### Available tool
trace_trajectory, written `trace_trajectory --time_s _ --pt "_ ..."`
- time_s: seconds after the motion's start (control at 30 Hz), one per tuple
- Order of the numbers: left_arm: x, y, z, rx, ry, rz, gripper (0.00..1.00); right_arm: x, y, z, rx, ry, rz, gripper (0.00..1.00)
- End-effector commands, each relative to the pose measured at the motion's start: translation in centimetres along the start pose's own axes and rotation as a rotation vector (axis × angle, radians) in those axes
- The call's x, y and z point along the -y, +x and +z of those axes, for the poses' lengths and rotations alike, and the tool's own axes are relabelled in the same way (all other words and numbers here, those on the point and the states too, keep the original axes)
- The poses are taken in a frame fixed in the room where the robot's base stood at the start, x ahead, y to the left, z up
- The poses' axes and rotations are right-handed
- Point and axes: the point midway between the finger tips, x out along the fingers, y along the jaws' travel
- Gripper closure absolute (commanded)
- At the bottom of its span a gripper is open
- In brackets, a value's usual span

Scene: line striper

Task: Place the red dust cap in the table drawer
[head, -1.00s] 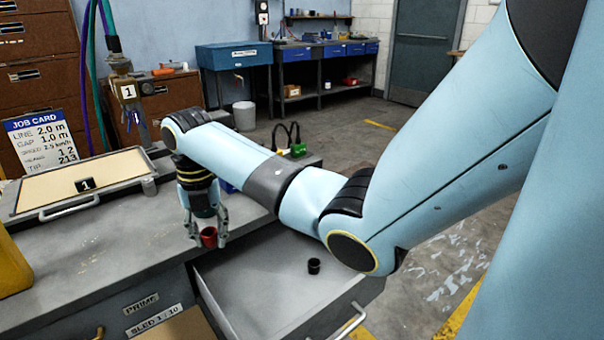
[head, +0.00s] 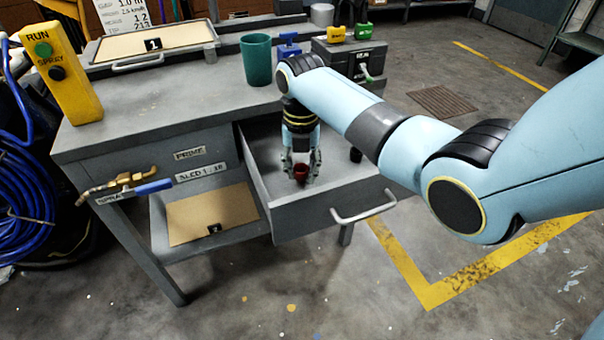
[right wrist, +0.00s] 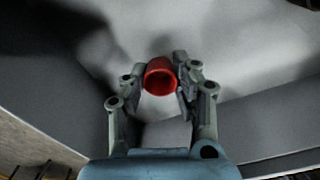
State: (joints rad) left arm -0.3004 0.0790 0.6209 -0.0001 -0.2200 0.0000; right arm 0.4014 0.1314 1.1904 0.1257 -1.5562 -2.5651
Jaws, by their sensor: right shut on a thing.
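The red dust cap (head: 300,172) is between the fingertips of my right gripper (head: 301,168), which is shut on it. In the right wrist view the cap (right wrist: 160,77) shows its open hollow end, with a finger of the gripper (right wrist: 160,80) on each side. The grey table drawer (head: 330,209) is pulled open, and the gripper points down within its outline. The cap's height above the drawer floor is hard to tell. My left gripper is not in view.
A small black cap (head: 355,155) is in the drawer beside my right arm. A green cup (head: 257,60) stands on the tabletop (head: 180,95) behind the drawer. A yellow control box (head: 62,75) stands at the left. The drawer's handle (head: 364,208) sticks out in front.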

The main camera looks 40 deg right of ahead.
Motion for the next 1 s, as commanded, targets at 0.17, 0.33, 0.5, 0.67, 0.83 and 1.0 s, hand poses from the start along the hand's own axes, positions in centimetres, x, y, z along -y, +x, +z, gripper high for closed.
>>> trace_trajectory --time_s 0.17,0.33,0.5,0.67,0.83,1.0 --pt "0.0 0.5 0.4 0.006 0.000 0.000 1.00 0.0 1.5 0.0 0.000 0.000 0.000 0.85" --pt "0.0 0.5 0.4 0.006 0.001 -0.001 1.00 0.0 1.4 0.0 0.000 0.000 0.000 0.85" --pt "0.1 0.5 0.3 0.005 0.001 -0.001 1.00 0.0 1.7 0.0 0.000 0.000 0.000 0.65" --pt "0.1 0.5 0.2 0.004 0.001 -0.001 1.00 0.0 1.7 0.0 -0.001 0.000 0.000 0.50" --pt "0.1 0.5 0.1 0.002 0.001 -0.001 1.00 0.0 1.7 0.0 -0.001 0.000 0.000 0.50" --pt "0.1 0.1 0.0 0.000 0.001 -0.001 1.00 0.0 0.7 0.0 0.001 0.000 0.001 0.50"
